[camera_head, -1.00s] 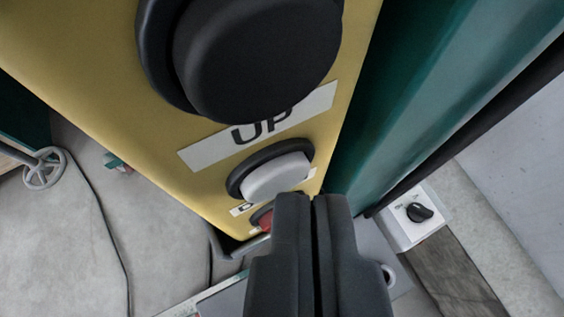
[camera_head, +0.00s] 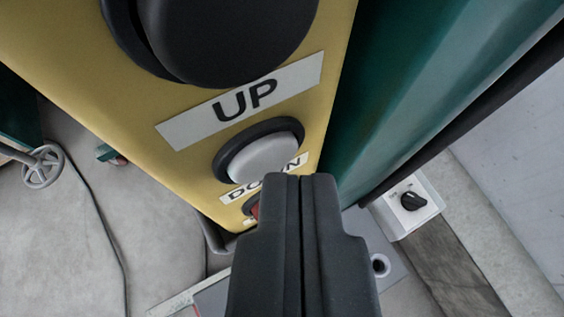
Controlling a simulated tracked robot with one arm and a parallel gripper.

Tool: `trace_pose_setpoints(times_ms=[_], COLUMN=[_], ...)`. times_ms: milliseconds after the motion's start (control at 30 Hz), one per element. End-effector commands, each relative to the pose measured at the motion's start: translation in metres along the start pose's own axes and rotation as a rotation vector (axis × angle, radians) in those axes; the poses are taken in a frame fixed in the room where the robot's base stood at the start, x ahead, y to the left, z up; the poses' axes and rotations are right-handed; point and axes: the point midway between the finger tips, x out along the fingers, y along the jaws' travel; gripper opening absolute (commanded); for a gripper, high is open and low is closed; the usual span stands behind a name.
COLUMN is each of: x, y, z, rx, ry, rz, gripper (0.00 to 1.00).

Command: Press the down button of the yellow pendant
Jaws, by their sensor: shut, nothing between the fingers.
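The yellow pendant (camera_head: 185,105) fills the upper left and middle of the view. A big black button (camera_head: 225,35) sits at its top, with a white UP label (camera_head: 243,100) below it. Under that is a white button (camera_head: 265,157) in a black ring, and a label reading DOWN (camera_head: 245,187) is just below it, partly hidden by my gripper. A red button (camera_head: 254,211) lower down is mostly hidden. My gripper (camera_head: 301,178) is shut and empty. Its tips show just below the white button, over the DOWN label; I cannot tell whether they touch the pendant.
A green column (camera_head: 410,90) stands close on the right of the pendant. A white box with a black knob (camera_head: 412,201) is at the lower right. A grey handwheel (camera_head: 43,166) and a black cable lie to the left. The grey floor (camera_head: 80,250) is mostly clear there.

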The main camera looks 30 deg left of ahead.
Motion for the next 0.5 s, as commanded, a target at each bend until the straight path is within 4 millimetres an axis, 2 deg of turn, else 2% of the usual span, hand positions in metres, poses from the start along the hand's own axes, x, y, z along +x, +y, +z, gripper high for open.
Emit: trace_pose_setpoints(times_ms=[500], x=[-0.013], y=[0.01], z=[0.011], rx=[0.0], ry=[-0.001], rz=[0.0], gripper=[0.0])
